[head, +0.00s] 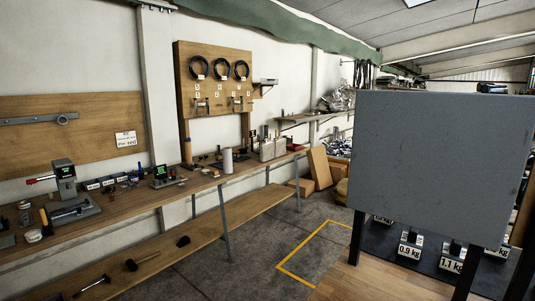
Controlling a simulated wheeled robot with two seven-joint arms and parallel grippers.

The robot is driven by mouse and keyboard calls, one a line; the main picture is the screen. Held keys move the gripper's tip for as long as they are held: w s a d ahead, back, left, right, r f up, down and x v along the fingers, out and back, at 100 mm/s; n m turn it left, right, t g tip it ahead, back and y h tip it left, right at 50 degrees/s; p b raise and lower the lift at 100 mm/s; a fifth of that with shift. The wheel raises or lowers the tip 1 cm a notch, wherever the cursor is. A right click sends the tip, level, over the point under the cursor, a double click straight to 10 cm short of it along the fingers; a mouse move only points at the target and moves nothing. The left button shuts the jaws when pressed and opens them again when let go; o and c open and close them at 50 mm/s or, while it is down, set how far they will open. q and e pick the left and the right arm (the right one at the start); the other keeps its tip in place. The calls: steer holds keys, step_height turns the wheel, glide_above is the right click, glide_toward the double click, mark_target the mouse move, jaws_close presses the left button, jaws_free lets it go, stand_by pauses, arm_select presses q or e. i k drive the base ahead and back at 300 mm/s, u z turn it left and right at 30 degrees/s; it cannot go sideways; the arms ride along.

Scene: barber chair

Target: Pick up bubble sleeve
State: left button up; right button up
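I cannot pick out a bubble sleeve with certainty. A white upright cylinder (228,161) stands on the long wooden workbench (140,203) against the left wall. A crumpled, shiny silvery heap (340,99) lies on a shelf at the far end; its material is too small to tell. Neither of my grippers is in view, so nothing shows of what they hold.
A large grey panel on dark legs (438,165) blocks much of the right side. Weights marked in kg (411,245) sit on a dark surface beneath it. Cardboard boxes (319,167) stand at the back. Grey floor (262,232) with a yellow line is open in the middle.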

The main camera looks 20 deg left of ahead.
mark_target(266, 149)
steer(key=u, duration=1.55)
steer(key=i, duration=3.1)
steer(key=z, duration=1.9)
steer(key=i, duration=2.55)
steer(key=u, duration=1.05)
